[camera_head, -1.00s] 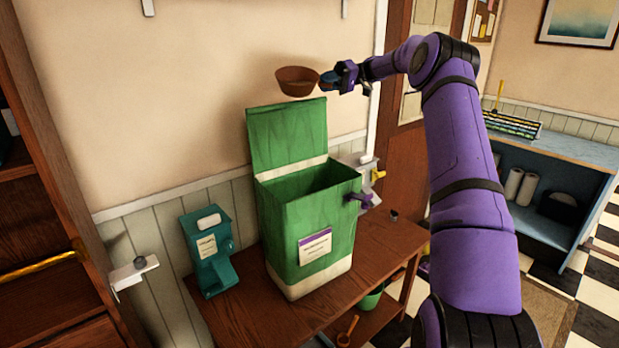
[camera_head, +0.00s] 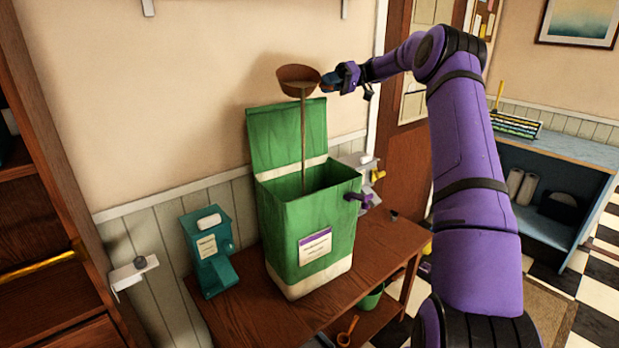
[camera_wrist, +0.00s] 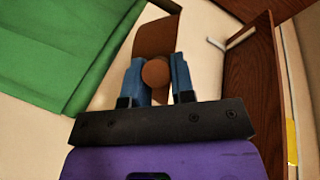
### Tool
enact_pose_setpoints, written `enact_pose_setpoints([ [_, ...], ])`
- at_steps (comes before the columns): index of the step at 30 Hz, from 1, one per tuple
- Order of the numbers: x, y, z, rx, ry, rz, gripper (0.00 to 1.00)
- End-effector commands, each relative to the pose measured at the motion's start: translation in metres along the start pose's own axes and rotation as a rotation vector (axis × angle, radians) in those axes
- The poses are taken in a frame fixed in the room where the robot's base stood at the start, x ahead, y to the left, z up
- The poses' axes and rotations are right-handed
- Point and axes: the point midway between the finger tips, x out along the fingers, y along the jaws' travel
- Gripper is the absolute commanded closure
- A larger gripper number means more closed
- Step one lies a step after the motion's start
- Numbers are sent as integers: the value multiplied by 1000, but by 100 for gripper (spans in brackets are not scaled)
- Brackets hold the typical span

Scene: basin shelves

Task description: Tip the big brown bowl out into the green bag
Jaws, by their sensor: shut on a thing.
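The brown bowl (camera_head: 297,74) is held in the air above the green bag, tilted, with a thin brown stream (camera_head: 304,130) falling from it into the bag's opening. The green bag (camera_head: 312,222) stands upright on the wooden table, its lid flap raised at the back. My gripper (camera_head: 334,80) is shut on the bowl's right side. In the wrist view, my blue fingertips (camera_wrist: 158,82) close on a round brown knob, with the brown bowl (camera_wrist: 157,38) beyond. The green of the bag (camera_wrist: 60,50) fills the upper left there. The inside bottom of the bag is hidden.
A teal dispenser (camera_head: 208,250) stands left of the bag on the wooden table (camera_head: 240,318). Wall fittings with knobs are on both sides. A green bucket (camera_head: 368,302) sits below the table. A blue shelf unit (camera_head: 560,155) stands at the right.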

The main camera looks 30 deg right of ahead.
Motion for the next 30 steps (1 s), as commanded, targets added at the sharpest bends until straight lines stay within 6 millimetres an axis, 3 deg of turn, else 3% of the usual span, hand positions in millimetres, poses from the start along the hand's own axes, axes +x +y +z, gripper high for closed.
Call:
enact_pose_setpoints([
  [30, 0, -1, 4, -33, 5, 4, 100],
])
